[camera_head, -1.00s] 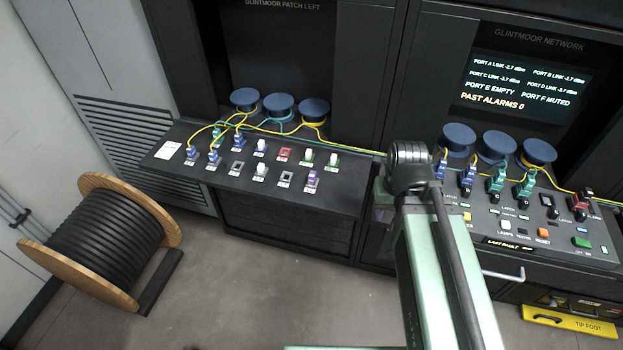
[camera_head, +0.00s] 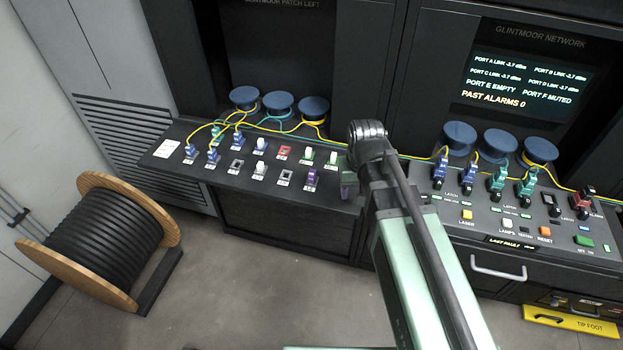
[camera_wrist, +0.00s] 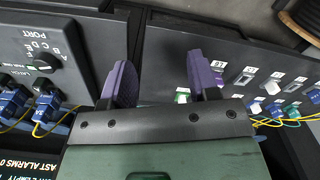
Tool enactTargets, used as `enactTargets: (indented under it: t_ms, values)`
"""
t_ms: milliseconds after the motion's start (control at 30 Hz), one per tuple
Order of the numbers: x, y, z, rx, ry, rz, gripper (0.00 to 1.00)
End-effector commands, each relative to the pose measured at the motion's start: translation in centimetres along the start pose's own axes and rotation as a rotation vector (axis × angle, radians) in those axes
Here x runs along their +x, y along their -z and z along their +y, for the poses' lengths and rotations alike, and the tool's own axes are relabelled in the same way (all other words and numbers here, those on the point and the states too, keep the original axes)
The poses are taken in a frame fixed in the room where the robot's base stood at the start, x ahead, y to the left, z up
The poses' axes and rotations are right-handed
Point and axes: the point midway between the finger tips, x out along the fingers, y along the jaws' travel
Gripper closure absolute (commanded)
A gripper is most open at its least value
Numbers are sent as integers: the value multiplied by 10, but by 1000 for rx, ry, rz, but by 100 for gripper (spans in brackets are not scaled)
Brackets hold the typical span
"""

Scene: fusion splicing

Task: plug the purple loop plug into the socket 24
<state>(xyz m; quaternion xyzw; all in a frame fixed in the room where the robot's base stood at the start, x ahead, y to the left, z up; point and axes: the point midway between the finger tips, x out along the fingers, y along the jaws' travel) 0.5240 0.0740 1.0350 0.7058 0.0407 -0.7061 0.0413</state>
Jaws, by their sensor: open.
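The purple loop plug (camera_head: 310,179) stands upright at the right end of the front row on the left sloping panel (camera_head: 212,186). In the wrist view the purple plug (camera_wrist: 217,79) is partly hidden behind the right finger. My gripper (camera_wrist: 161,78) is open and empty, its two purple fingers wide apart over the gap between the panels. In the head view my arm mostly hides it, right of the plug. Two empty sockets show in the front row, one left of the plug (camera_head: 285,175) and one farther left (camera_head: 237,167). I cannot read which is 24.
The right panel holds plugs, buttons and a rotary knob (camera_wrist: 38,84). A cable drum (camera_head: 104,242) stands on the floor at left.

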Motion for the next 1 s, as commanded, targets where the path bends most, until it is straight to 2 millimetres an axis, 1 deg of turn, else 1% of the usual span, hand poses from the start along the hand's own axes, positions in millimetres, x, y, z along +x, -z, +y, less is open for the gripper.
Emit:
enactTargets:
  t_ms: [33, 200, 300, 400, 467, 567, 867, 1000]
  values:
    - [4, 29, -17, -3, 0, 0, 45]
    - [8, 95, -67, 68, 0, 0, 45]
    - [10, 126, -90, 139, 1, 0, 45]
    - [9, 149, -98, 236, 1, 0, 45]
    - [9, 154, -98, 300, 1, 0, 45]
    - [9, 152, -98, 364, 1, 0, 45]
    - [10, 151, -97, 370, 1, 0, 45]
    - [17, 151, -97, 369, 1, 0, 45]
